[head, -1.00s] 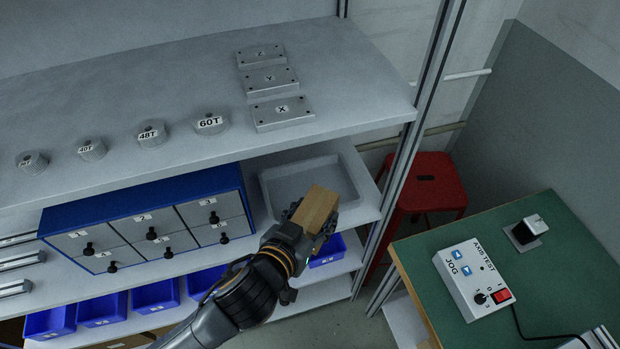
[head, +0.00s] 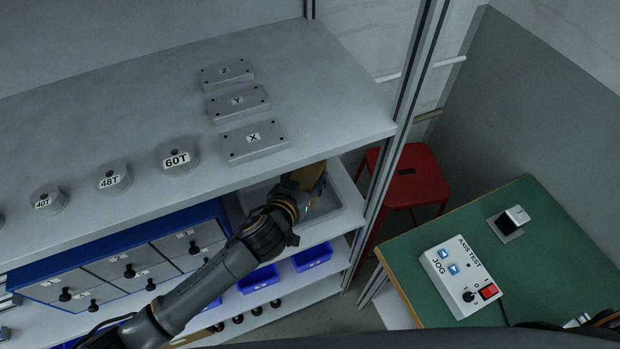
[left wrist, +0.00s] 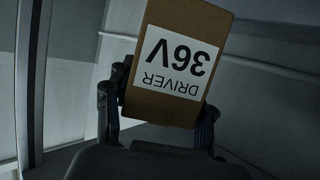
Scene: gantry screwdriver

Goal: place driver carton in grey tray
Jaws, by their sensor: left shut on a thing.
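The driver carton is a brown box; in the left wrist view the carton (left wrist: 172,62) shows a white label reading DRIVER 36V, upside down. My left gripper (left wrist: 160,105) is shut on it, one finger on each side. In the head view the carton (head: 309,176) and left gripper (head: 298,192) are over the grey tray (head: 352,208), under the upper shelf's front edge. The arm and carton hide much of the tray. I cannot tell whether the carton touches the tray floor. My right gripper is not clearly in view.
The upper shelf (head: 330,110) overhangs the tray's back. A blue drawer cabinet (head: 130,262) stands left of the tray. A shelf post (head: 400,130) is close on the right, with a red stool (head: 408,172) and a green table (head: 530,260) beyond. Blue bins (head: 312,256) sit below.

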